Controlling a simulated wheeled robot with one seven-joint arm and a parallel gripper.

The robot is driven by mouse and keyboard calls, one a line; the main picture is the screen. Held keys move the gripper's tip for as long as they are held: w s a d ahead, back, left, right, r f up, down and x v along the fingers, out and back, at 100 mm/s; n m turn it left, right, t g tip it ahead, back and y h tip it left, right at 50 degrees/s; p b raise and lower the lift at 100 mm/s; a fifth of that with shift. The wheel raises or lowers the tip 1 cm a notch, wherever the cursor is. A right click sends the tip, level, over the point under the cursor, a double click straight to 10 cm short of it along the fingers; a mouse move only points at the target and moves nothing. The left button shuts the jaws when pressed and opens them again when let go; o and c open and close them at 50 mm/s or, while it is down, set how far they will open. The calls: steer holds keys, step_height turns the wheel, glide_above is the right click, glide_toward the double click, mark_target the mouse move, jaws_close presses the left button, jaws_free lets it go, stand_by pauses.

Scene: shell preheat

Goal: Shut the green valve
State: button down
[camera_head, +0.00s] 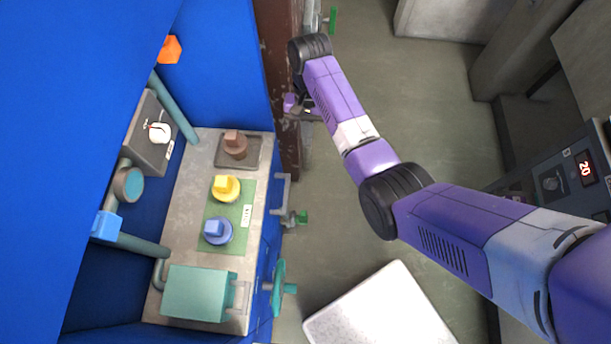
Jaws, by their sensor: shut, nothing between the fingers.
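Several green fittings show in the head view, and I cannot tell which one is the green valve. A teal-green handwheel (278,288) with a small green end stands edge-on at the cabinet's lower front. A small green handle (301,217) sits on a grey fitting above it. Another green handle (332,19) is at the top, beyond the brown post. My gripper (291,103) is small and partly hidden by my wrist, beside the brown post. It is shut and empty, apart from all three green fittings.
The blue cabinet (228,62) holds a grey shelf (188,185) with yellow, blue and brown knobbed pieces and a teal box (193,292). The rusty brown post (280,75) stands close to my gripper. A white speckled slab (380,310) lies lower centre. A panel (550,180) reads 20.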

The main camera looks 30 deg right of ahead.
mark_target(303, 217)
steer(key=w+d+b+x, duration=0.1)
steer(key=w+b+x, duration=0.1)
steer(key=b+x, duration=0.9)
steer(key=w+d+f+b+x, duration=0.1)
steer(key=w+d+b+x, duration=0.1)
steer(key=b+x, duration=0.9)
steer(key=w+d+f+b+x, duration=0.1)
steer(key=w+b+x, duration=0.1)
steer(key=b+x, duration=0.9)
steer(key=shift+d, duration=0.2)
steer(key=shift+r, duration=0.1)
steer(key=s+a+f+b, duration=0.3)
steer(key=s+f+b, duration=0.2)
steer(key=f, duration=0.4)
steer(key=shift+a+f, duration=0.35)
steer(key=shift+a, duration=0.05)
steer(key=shift+s+r, duration=0.1)
steer(key=shift+s, duration=0.05)
